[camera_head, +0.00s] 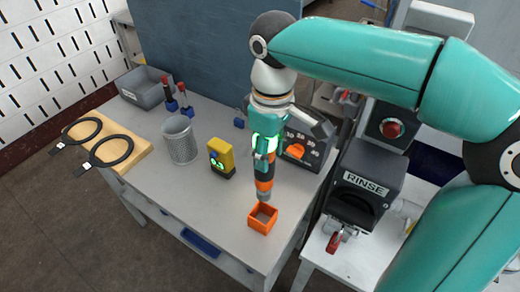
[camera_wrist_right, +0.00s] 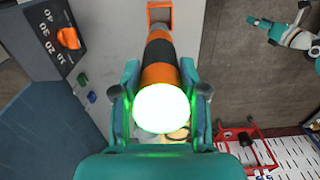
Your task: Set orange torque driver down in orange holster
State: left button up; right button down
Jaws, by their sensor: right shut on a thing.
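The orange torque driver (camera_head: 264,182) is orange with dark bands and hangs upright from my right gripper (camera_head: 266,150). The right gripper is shut on it. Its lower tip is just above and slightly behind the orange holster (camera_head: 263,218), an open square box on the grey table; I cannot tell whether the tip touches its rim. In the right wrist view the driver (camera_wrist_right: 160,75) lies between the fingers, its near end glowing white, and the holster (camera_wrist_right: 160,12) shows past its far end. My left gripper is not in view.
A yellow device (camera_head: 221,158) and a mesh cup (camera_head: 180,140) stand left of the driver. A dial box (camera_head: 305,143) stands behind it. The RINSE unit (camera_head: 367,182) is to the right. The table's front edge is close to the holster.

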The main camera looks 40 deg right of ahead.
jog(key=shift+a+r, duration=0.15)
jog(key=b, duration=0.4)
send_over(267, 192)
jog(key=w, duration=0.1)
jog(key=shift+d+f, duration=0.2)
jog(key=shift+f, duration=1.1)
jog(key=shift+d+f, duration=0.2)
jog(key=shift+f, duration=1.05)
jog(key=shift+r+p, duration=0.1)
jog(key=shift+p, duration=0.35)
jog(key=shift+f+b, duration=2.15)
jog(key=shift+f, duration=0.7)
jog(key=shift+f+b, duration=1.15)
jog(key=shift+f, duration=0.35)
jog(key=c, duration=0.5)
grip_release()
jog(key=shift+c, duration=0.2)
